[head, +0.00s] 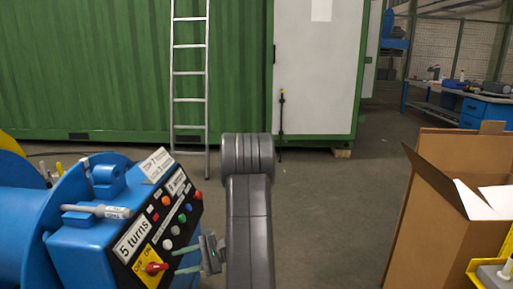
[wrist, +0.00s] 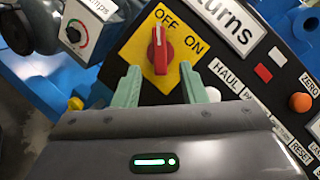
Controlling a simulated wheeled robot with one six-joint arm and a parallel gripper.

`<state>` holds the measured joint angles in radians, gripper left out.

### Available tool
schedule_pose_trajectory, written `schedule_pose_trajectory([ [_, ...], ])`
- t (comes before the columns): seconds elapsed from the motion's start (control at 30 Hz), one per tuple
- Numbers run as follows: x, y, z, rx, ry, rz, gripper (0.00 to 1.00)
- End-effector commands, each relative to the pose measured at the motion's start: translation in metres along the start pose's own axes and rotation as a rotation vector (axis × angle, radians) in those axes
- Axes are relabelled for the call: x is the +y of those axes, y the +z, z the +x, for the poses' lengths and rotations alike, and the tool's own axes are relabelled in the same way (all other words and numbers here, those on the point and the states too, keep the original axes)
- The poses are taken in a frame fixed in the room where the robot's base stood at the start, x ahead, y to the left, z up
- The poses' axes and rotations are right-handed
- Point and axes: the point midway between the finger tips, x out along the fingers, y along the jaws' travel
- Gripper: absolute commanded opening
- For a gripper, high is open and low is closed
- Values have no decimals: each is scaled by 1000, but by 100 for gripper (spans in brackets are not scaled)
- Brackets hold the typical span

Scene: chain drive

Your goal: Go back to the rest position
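My gripper (head: 187,260) is at the lower part of the black control panel (head: 128,244) on the blue machine (head: 68,240). In the wrist view its two green fingers (wrist: 160,88) are spread apart, with nothing between their tips. The red rotary switch (wrist: 160,50) on its yellow OFF/ON plate (wrist: 183,34) lies just beyond the fingertips. In that view the switch handle points up toward the gap between the words, nearer OFF. I cannot tell whether a finger touches the panel. My dark grey arm rises in the middle of the head view.
A cardboard box (head: 432,215) with open flaps stands at the right. A ladder (head: 190,100) leans on the green container (head: 90,70) behind. A blue workbench (head: 458,104) is at the back right. The floor (head: 325,210) between arm and box is clear.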

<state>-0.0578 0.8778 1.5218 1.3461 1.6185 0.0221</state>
Motion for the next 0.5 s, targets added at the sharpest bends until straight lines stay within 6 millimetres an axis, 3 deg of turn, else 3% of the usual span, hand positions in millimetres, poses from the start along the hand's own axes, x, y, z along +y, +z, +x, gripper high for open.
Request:
schedule_pose_trajectory([
  [0.27,1,0,58,-3,3,0,38],
  [0.5,1,5,56,1,-150,296,38],
])
